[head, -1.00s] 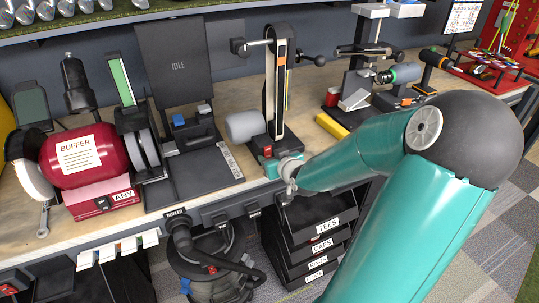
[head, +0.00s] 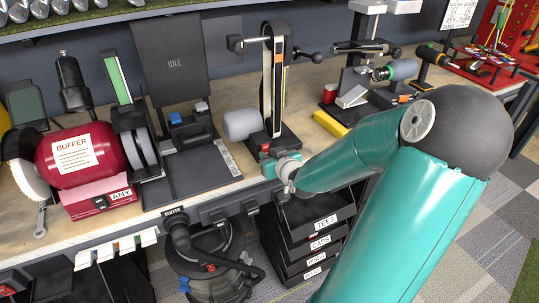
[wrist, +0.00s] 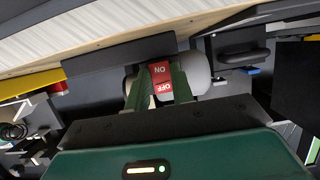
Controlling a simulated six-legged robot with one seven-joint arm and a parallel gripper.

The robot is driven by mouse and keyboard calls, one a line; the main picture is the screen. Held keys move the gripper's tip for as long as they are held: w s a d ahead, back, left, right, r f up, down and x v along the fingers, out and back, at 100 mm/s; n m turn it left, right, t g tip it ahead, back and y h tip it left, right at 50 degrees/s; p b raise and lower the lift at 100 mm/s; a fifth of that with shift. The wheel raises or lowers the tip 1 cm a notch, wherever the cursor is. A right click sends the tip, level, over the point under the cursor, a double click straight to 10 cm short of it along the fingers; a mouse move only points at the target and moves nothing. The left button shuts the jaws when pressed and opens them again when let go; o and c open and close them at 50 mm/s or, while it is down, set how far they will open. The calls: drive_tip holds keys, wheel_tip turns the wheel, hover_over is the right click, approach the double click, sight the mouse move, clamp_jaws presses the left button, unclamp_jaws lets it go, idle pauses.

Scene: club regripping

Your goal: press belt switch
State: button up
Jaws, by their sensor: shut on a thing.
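The belt sander (head: 267,92) stands upright near the bench's front edge in the head view. Its red belt switch is at the front of its base. In the wrist view the switch (wrist: 163,80) shows white ON and OFF labels. My gripper (head: 267,165) is low at the front of the sander's base in the head view. In the wrist view my gripper (wrist: 161,74) has its green fingers at both sides of the red switch, touching it. My wrist and hand hide most of the contact in the head view.
The red buffer (head: 80,150) and a black machine with an IDLE panel (head: 170,75) stand to the left. A yellow bar (head: 331,123) and a vise (head: 365,75) are to the right. Labelled trays (head: 318,222) and a vacuum (head: 215,265) sit below the bench.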

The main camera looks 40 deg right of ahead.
drive_tip(key=shift+f+t+h, duration=0.25)
drive_tip(key=shift+t+h, duration=0.05)
drive_tip(key=shift+t, duration=0.8)
drive_tip(key=o, duration=1)
